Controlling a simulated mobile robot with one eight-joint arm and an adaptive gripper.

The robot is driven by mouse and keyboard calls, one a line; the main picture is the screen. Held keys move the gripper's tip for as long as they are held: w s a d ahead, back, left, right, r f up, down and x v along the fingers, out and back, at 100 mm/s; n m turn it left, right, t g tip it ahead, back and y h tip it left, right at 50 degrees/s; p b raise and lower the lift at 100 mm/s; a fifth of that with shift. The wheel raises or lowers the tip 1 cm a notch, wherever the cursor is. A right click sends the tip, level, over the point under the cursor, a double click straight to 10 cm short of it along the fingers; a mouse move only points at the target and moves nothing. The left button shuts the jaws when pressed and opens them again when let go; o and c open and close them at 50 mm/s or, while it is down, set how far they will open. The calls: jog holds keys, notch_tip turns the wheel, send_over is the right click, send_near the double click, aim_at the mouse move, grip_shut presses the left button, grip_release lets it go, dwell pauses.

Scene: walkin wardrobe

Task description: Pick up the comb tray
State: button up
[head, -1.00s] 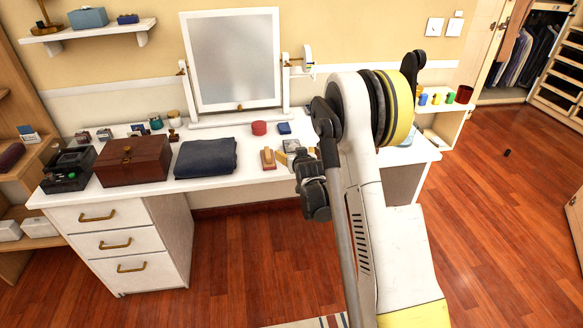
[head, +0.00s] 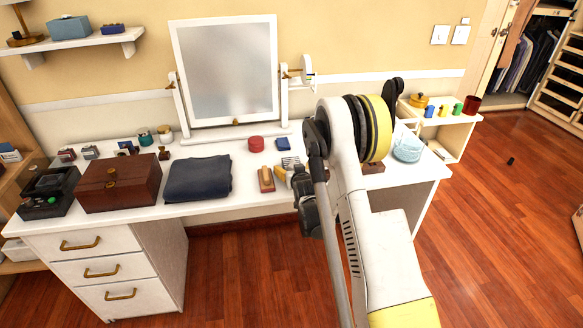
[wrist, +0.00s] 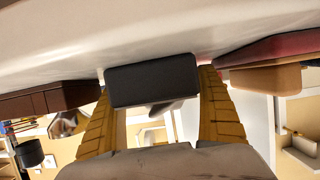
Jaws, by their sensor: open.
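A dark, flat-sided block, seemingly the comb tray (wrist: 152,84), lies between the yellow fingers of my gripper (wrist: 155,80) in the wrist view. The fingers are apart, one on each side of it near their tips; I cannot tell whether either touches it. The wrist view shows the white tabletop along its top. In the head view my arm comes down over the dressing table (head: 215,215), and my gripper is mostly hidden behind it. A small grey item (head: 290,163) shows beside my arm there; I cannot tell whether it is part of the tray.
A wood-backed brush (head: 266,180) lies left of my arm, near a round red box (head: 256,144) and a small blue box (head: 283,144). Folded dark cloth (head: 198,178), a wooden box (head: 118,187) and a mirror (head: 228,75) stand farther left and behind. A pale blue bowl (head: 407,148) is right.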

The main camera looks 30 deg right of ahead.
jog(key=shift+s+a+r, duration=0.1)
jog(key=shift+s+r, duration=0.05)
jog(key=shift+s, duration=0.1)
jog(key=shift+c, duration=0.5)
jog(key=c, duration=1.1)
